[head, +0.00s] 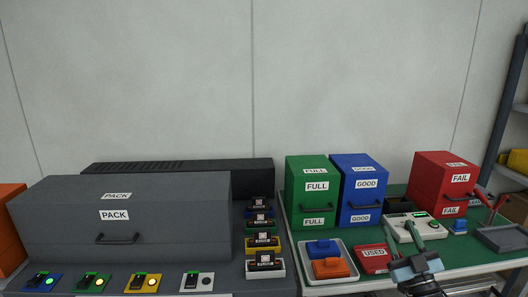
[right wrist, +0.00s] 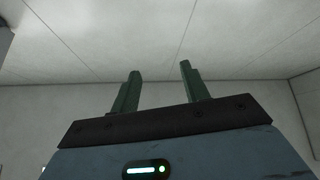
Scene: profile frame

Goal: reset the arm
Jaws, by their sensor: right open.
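My right gripper (head: 416,240) is at the lower right in the head view, in front of a white device (head: 398,229) with a green lit display. In the right wrist view the two dark green fingers of this gripper (right wrist: 159,68) stand apart, with nothing between them. They point up toward a bare pale wall and ceiling. My left gripper is in neither view.
A green FULL box (head: 314,172), a blue GOOD box (head: 367,170) and a red FAIL box (head: 461,167) stand on the green table. A grey PACK box (head: 70,222) is at left. A white tray (head: 341,247) and a red USED card (head: 371,253) lie near the gripper.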

